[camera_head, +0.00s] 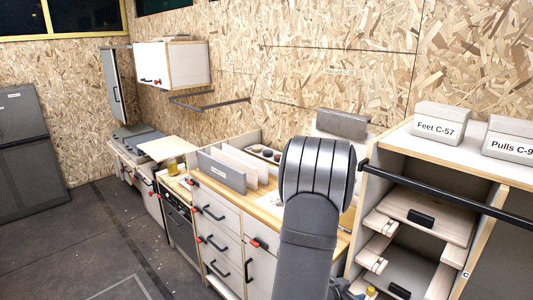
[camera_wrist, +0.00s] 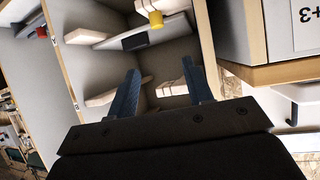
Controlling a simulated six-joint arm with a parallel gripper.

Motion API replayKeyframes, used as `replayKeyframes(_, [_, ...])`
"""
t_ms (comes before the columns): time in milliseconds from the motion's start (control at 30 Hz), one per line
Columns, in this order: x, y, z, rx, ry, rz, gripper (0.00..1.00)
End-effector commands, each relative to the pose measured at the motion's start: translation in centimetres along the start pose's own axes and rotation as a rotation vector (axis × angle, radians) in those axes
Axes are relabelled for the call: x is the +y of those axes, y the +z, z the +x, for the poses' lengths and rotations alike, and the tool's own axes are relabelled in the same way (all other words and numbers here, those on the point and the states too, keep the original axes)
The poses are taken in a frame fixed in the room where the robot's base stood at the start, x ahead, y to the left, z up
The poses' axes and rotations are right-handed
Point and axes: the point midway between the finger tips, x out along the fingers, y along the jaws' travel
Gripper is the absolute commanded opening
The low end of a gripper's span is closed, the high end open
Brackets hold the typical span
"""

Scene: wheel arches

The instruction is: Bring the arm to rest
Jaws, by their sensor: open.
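My gripper (camera_wrist: 162,92) shows in the wrist view with its two blue fingers spread apart and nothing between them. It points toward an open shelf unit (camera_wrist: 82,82) with pale wooden runners and a drawer front. In the head view my grey arm rises in front of the counter at the centre.
Right of my arm stands an open cabinet with a pull-out drawer (camera_head: 432,219), a dark rail (camera_head: 450,195) and boxes labelled Feet (camera_head: 440,116) and Pulls (camera_head: 508,146). Left is a counter with white drawers (camera_head: 212,212). The grey floor (camera_head: 100,240) at far left is mostly clear.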

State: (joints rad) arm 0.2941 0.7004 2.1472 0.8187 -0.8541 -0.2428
Motion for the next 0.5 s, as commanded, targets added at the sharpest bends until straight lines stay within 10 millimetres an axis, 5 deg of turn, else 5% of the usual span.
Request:
replayKeyframes(267, [-0.1,0.0,-5.0,0.001,-0.004,-0.001,0.47])
replayKeyframes(500, [0.1,0.1,-0.3,-0.002,0.005,0.001,0.47])
